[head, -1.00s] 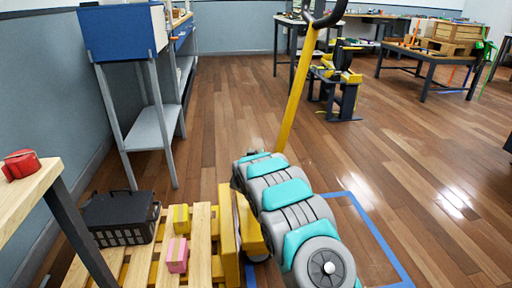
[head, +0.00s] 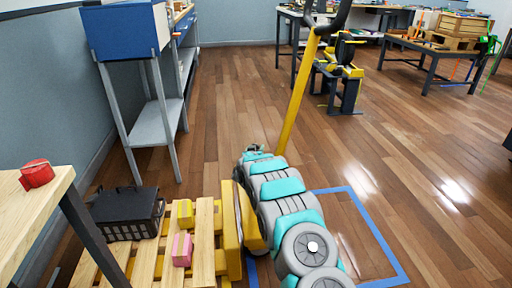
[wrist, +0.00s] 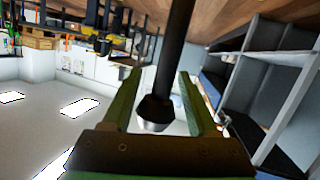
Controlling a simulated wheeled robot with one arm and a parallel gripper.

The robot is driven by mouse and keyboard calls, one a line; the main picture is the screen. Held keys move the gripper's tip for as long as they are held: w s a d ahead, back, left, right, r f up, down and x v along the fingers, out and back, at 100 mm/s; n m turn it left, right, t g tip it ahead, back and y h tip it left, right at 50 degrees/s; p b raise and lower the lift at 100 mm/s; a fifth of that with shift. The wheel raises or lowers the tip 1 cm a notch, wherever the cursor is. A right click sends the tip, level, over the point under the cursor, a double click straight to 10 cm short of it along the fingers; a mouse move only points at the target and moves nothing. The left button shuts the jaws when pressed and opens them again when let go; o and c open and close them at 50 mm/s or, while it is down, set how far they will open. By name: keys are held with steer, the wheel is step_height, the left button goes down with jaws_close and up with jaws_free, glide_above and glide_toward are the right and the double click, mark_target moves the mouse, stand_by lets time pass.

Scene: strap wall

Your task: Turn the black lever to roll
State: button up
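In the wrist view a black rod with a grey blunt end (wrist: 158,105) lies between the two green fingers of my gripper (wrist: 160,78). The gripper is open, with a visible gap on the rod's left; whether the right finger touches it I cannot tell. The rod looks like the black lever, but its far end runs out of the picture. In the head view my grey and teal arm hides the fingers and the lever. A yellow pole (head: 298,100) with a black looped handle (head: 332,22) rises beyond the arm's end.
A grey shelf rack (head: 155,125) stands at left. A table (head: 35,205) is near left. Blue tape (head: 375,235) marks the floor at right, which is clear.

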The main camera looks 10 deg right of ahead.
steer(key=shift+o, duration=1.2)
steer(key=shift+r, duration=0.25)
steer(key=shift+s+a+r, duration=0.15)
steer(key=shift+s+r, duration=0.15)
steer(key=shift+s, duration=0.35)
steer(key=b+v, duration=0.1)
steer(key=v, duration=0.5)
steer(key=shift+s+a+f, duration=0.1)
steer(key=shift+s+f, duration=0.05)
